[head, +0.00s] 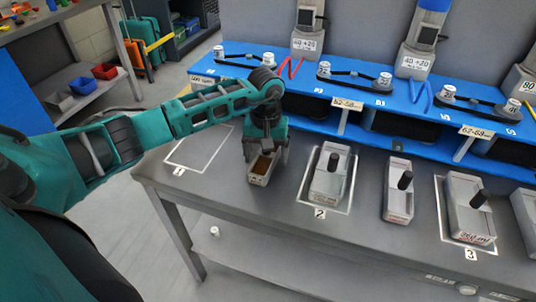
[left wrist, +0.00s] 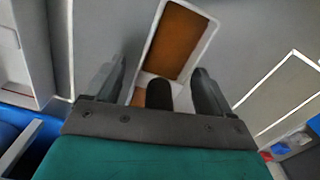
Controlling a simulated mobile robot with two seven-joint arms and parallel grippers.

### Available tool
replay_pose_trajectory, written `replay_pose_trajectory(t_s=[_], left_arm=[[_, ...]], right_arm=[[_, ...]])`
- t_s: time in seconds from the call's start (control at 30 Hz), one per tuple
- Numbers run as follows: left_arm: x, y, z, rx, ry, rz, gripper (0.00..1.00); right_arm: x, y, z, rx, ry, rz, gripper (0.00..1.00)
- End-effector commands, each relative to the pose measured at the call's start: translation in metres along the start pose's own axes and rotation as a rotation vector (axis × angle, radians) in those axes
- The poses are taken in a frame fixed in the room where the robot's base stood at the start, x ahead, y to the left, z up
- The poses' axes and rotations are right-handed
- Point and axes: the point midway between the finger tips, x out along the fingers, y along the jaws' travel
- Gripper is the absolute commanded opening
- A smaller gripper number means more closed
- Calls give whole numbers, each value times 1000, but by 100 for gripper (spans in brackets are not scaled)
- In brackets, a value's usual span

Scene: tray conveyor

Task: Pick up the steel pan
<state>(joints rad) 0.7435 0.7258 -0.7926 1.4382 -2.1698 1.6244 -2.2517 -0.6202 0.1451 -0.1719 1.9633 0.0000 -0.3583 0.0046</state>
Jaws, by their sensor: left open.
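A small steel pan (head: 258,181) with brown contents stands on the grey table, between the outlined spots marked 1 and 2. My left gripper (head: 266,150) points down over this pan and hides its back part. In the left wrist view the pan (left wrist: 149,42) lies beyond and between the fingers of my left gripper (left wrist: 160,75). The fingers are spread, one on each side of the pan's black upright handle (left wrist: 158,95). I cannot tell whether they touch it. My right gripper is not in view.
Similar grey containers with black handles stand to the right: one in outline 2 (head: 329,179), another (head: 398,197), one in outline 3 (head: 468,210). Outline 1 (head: 196,155) is empty. A blue shelf (head: 340,100) with belts and scales runs behind.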

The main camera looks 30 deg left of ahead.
Motion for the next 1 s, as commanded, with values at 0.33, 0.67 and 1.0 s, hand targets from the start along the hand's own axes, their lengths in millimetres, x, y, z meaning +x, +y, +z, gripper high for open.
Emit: replay_pose_trajectory(t_s=[0.33,0.67,1.0], left_arm=[[-1,0,0,0,0,0,61],[-1,0,0,0,0,0,29],[-3,0,-1,0,2,1,20]], right_arm=[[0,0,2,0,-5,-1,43],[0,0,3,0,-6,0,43],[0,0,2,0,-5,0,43]])
